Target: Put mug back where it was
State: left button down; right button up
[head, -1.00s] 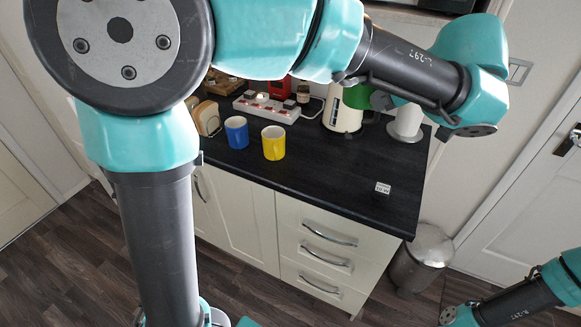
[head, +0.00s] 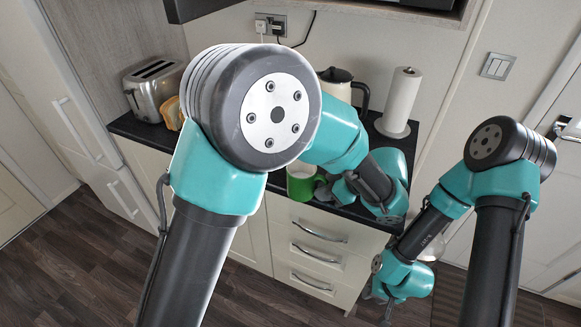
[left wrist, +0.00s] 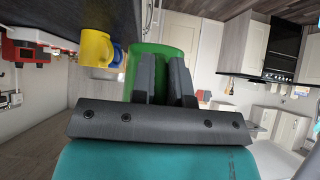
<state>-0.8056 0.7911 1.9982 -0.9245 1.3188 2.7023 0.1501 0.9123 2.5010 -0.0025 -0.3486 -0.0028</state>
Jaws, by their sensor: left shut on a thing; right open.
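A green mug (head: 301,188) with a pale inside is in my left gripper (head: 334,188), over the counter's front edge. In the left wrist view the green mug (left wrist: 166,58) is between the two dark fingers (left wrist: 166,80) and appears apart from the counter. My left gripper is shut on it. Its exact grip is partly hidden. My right gripper (head: 386,312) is open, low by the counter's right front corner, and small in view. A yellow mug (left wrist: 95,47) and a blue mug (left wrist: 117,56) show in the left wrist view; my left arm hides them in the head view.
The dark counter (head: 133,124) carries a toaster (head: 153,90), bread (head: 173,112), a kettle (head: 337,76) and a paper towel roll (head: 401,100). My left arm covers the counter's middle. A red object (left wrist: 26,45) shows in the left wrist view. Drawers (head: 312,258) are below.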

pick_arm(q)
jog(key=shift+f, duration=0.1)
jog(key=w, duration=0.5)
jog(key=w+d+f, duration=0.1)
jog(key=w, duration=0.9)
jog(key=shift+w+d+f, duration=0.15)
jog(key=shift+d, duration=0.05)
jog(key=shift+w, duration=0.15)
jog(key=shift+w+f, duration=0.2)
jog(key=shift+f, duration=1.6)
jog(key=shift+f, duration=0.15)
